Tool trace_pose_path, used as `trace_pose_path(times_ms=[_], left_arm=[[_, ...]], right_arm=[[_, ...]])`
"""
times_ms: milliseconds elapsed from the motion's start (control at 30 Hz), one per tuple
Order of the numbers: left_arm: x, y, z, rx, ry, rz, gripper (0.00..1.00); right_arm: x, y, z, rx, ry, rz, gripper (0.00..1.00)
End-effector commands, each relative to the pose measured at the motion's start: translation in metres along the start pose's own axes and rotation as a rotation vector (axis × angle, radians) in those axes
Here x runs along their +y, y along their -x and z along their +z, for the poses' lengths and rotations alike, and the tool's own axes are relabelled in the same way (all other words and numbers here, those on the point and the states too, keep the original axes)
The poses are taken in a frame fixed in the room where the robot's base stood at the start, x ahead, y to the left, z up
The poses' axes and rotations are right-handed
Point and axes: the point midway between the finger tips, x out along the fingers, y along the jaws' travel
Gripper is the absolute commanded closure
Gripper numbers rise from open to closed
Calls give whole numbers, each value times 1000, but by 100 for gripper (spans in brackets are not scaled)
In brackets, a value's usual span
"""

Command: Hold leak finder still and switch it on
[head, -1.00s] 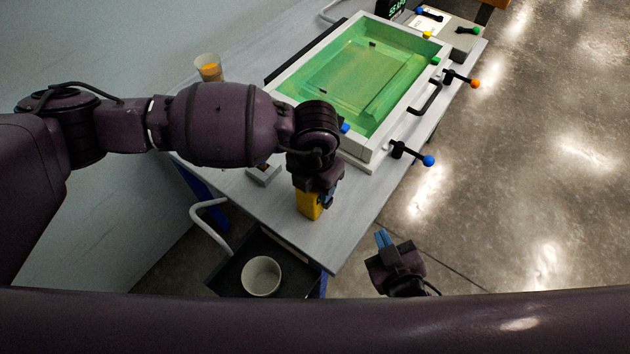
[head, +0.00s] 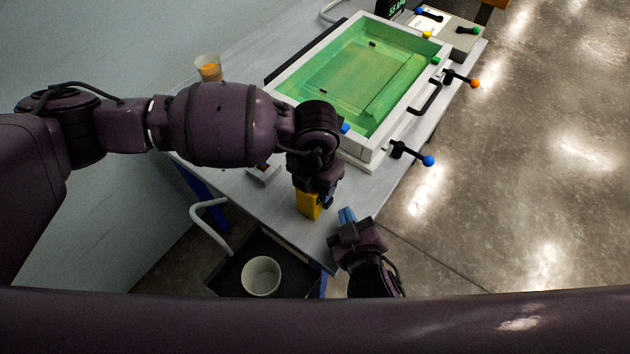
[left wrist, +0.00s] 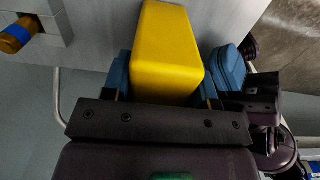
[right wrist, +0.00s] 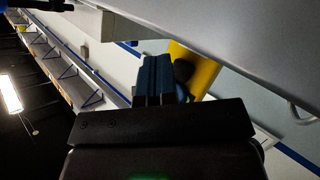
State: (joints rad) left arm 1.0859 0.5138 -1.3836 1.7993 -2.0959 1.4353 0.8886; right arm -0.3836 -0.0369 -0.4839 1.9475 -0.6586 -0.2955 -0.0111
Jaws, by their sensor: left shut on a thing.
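The leak finder appears as a yellow block (head: 307,206) near the front end of the grey table. My left gripper (head: 316,194) is shut on it from above. In the left wrist view the yellow block (left wrist: 165,50) sits between both blue fingers. My right gripper (head: 346,214) is shut and empty, close to the right of the block and lower in the head view. In the right wrist view its blue fingers (right wrist: 157,75) lie together, with the yellow block (right wrist: 205,75) and a dark rounded part just beyond them. I cannot make out the switch clearly.
A white-rimmed bath of green liquid (head: 365,75) fills the table's far part, with a blue-knobbed lever (head: 428,161) at its side. A cup (head: 208,68) stands at the back left. Below the table front is a dark tray with a white bucket (head: 261,277).

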Motion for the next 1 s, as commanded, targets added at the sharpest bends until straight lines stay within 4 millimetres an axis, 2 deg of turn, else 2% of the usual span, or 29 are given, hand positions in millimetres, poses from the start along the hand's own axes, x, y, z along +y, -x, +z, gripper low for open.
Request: trace_pose_path(times_ms=[267, 1000], left_arm=[[0, 0, 0, -1, 0, 0, 76], [0, 0, 0, -1, 0, 0, 76]], right_arm=[[-7, -10, -8, 1, -1, 0, 100], [-7, -10, -8, 1, -1, 0, 100]])
